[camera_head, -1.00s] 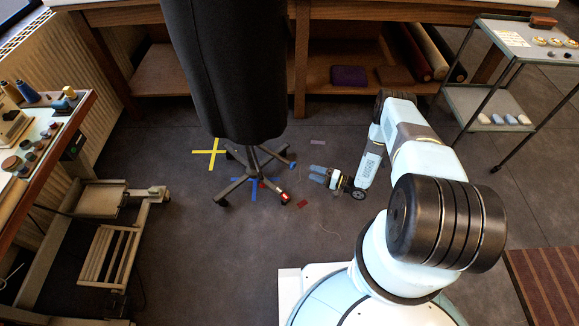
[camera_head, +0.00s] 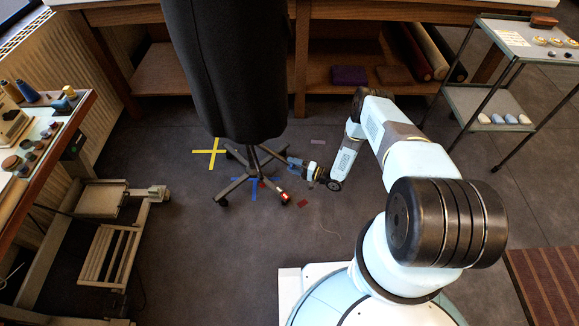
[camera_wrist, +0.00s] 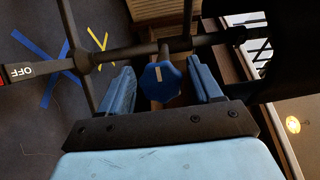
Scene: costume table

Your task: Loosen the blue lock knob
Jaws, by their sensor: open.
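The blue lock knob (camera_wrist: 161,84), faceted with a pale mark on its face, sits on the dark base of the dress form (camera_head: 226,75). In the wrist view it lies between the two blue fingers of my gripper (camera_wrist: 160,68). The fingers are open, with a visible gap on each side of the knob. In the head view my gripper (camera_head: 297,164) is low at the right of the stand's legs and hides the knob.
A dark leg (camera_wrist: 40,67) labelled OFF with a red end crosses the wrist view at left. Blue tape (camera_wrist: 42,55) and yellow tape (camera_head: 209,152) mark the floor. A wooden table (camera_head: 301,60) stands behind, a metal trolley (camera_head: 480,105) at right. Floor in front is mostly clear.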

